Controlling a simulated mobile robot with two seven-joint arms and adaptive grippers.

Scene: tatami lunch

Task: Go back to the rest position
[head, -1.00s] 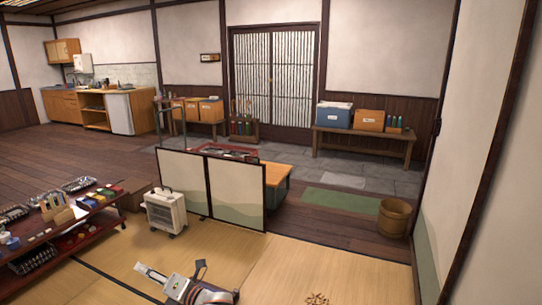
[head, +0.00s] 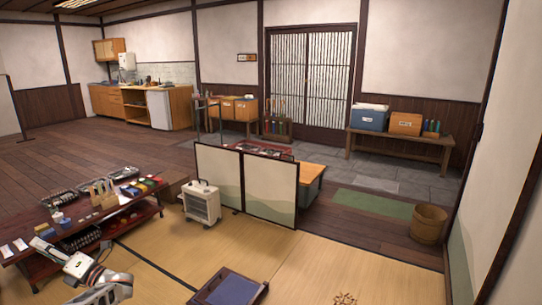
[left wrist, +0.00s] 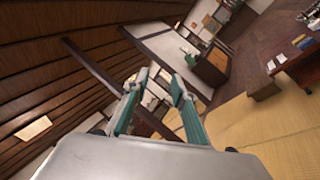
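My left gripper (head: 42,247) shows at the lower left of the head view, in front of the low dark-red table. In the left wrist view its two green-grey fingers (left wrist: 160,90) stand apart with nothing between them. The wrist is tilted, and the room appears slanted behind the fingers. My right gripper is in neither view.
The low table (head: 150,212) carries several small items at the left. A white heater (head: 201,203) and a folding screen (head: 270,187) stand mid-room. A blue-topped tray (head: 232,290) lies at the bottom edge. A wooden bucket (head: 428,223) is at right. Open tatami (head: 330,258) lies between.

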